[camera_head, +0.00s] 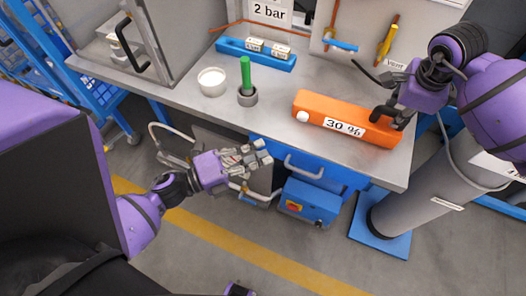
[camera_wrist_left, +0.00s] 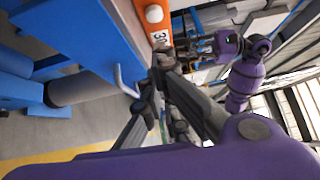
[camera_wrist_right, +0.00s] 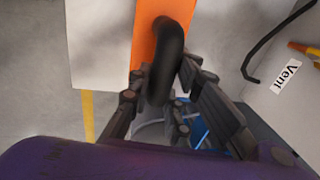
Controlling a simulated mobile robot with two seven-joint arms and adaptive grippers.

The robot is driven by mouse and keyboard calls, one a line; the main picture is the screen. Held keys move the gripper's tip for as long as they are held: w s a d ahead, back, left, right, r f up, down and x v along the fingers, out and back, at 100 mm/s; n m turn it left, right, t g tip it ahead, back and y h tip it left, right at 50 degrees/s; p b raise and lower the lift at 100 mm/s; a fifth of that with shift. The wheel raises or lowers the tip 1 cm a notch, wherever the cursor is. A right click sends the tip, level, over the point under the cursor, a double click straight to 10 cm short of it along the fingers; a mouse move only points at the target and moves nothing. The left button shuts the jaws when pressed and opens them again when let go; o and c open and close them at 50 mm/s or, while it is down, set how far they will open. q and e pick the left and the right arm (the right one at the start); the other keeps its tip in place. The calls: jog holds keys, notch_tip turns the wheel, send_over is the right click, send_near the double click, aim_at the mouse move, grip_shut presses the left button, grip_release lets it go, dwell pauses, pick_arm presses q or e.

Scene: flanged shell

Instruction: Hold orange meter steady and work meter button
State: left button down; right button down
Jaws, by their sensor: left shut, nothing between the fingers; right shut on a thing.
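The orange meter (camera_head: 350,106) lies on the grey bench near its front edge, marked "30 %". Its white round button (camera_head: 302,116) is at the left end and also shows in the left wrist view (camera_wrist_left: 153,14). My right gripper (camera_head: 385,112) is at the meter's right end, shut on its black handle (camera_wrist_right: 172,62). My left gripper (camera_head: 262,154) is shut and empty. It is in front of the bench edge, left of and nearer than the button, and apart from the meter.
A drawer handle (camera_head: 304,170) and a blue box with a red switch (camera_head: 310,200) are below the front edge.

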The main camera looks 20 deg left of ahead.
jog(key=shift+s+f, duration=0.1)
jog(key=shift+f, duration=0.15)
jog(key=c, duration=1.5)
grip_release()
jog(key=shift+c, duration=0.2)
jog(key=shift+r, duration=0.1)
jog(key=shift+r, duration=0.1)
